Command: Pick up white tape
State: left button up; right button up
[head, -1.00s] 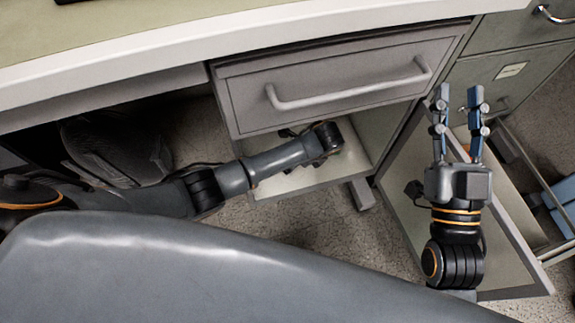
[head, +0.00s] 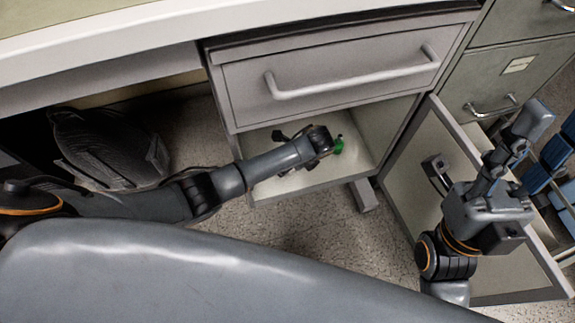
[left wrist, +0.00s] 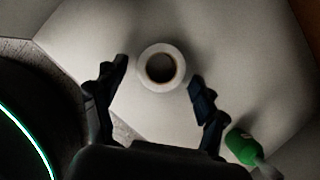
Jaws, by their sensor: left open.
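The white tape (left wrist: 162,88) is a round roll with a dark hole, lying flat on the pale floor of the cabinet compartment (left wrist: 225,45) in the left wrist view. My left gripper (left wrist: 157,70) is open, with one finger to the left of the roll and one to its right; nothing is held. In the head view my left gripper (head: 320,145) reaches inside the open compartment under the drawer, its fingers mostly hidden, and the tape cannot be seen. My right gripper (head: 522,130) is by the open cabinet door, seen side-on with its fingers overlapping.
A green bottle (left wrist: 241,146) lies near the right finger; it also shows in the head view (head: 338,146). A closed drawer (head: 340,85) is above the compartment. The open cabinet door (head: 415,190) stands to the right. A dark bag (head: 105,145) lies under the desk.

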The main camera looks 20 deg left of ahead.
pick_arm(q)
jog(key=shift+f, duration=0.1)
jog(key=c, duration=1.1)
jog(key=shift+c, duration=0.2)
